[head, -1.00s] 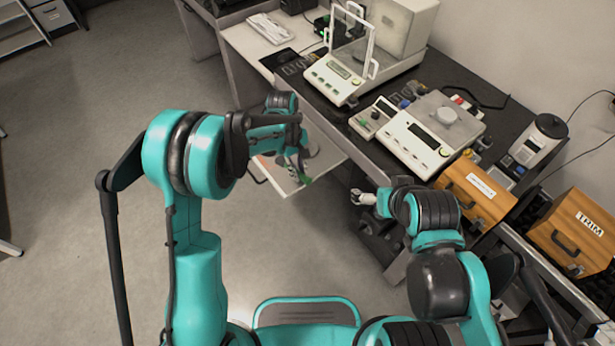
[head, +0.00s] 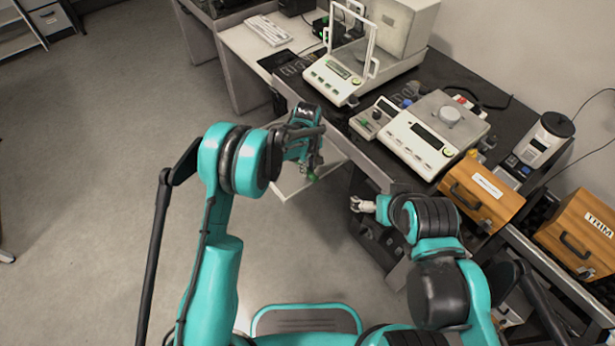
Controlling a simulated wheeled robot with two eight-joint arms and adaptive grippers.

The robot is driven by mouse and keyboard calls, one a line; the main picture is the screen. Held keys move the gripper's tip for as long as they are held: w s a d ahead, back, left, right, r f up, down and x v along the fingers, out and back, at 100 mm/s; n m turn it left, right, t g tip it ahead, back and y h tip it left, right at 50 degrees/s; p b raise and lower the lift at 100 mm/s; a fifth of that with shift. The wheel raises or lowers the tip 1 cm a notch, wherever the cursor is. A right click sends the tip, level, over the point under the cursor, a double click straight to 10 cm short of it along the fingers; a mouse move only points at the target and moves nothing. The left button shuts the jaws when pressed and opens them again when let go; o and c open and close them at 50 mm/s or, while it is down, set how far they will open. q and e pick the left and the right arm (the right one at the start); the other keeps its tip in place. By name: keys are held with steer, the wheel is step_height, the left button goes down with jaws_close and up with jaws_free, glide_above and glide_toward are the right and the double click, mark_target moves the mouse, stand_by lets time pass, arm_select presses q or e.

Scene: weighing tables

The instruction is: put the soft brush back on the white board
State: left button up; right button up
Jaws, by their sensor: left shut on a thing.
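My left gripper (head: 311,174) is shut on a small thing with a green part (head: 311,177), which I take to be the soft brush. Most of it is hidden by the fingers and wrist. I cannot tell whether the held thing touches the board. My arm covers much of the board. My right gripper (head: 361,204) is to the right of the board, low beside the table front, and its fingers are too small to read.
The dark table (head: 360,150) carries a balance with a glass shield (head: 332,78), a small meter (head: 373,117) and a flat scale (head: 420,140). Orange cases (head: 481,190) stand at the right. A white keyboard (head: 268,30) lies at the back. Open floor is at left.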

mark_target(307, 180)
arm_select(q)
steer(key=shift+f+b, duration=0.85)
steer(key=shift+f, duration=1.15)
steer(key=shift+f, duration=0.1)
steer(key=o, duration=0.9)
steer(key=shift+c, duration=0.2)
step_height(307, 180, up, 11)
steer(key=p, duration=0.3)
steer(key=shift+a, duration=0.1)
steer(key=shift+r+p, duration=0.4)
steer(key=shift+r, duration=0.35)
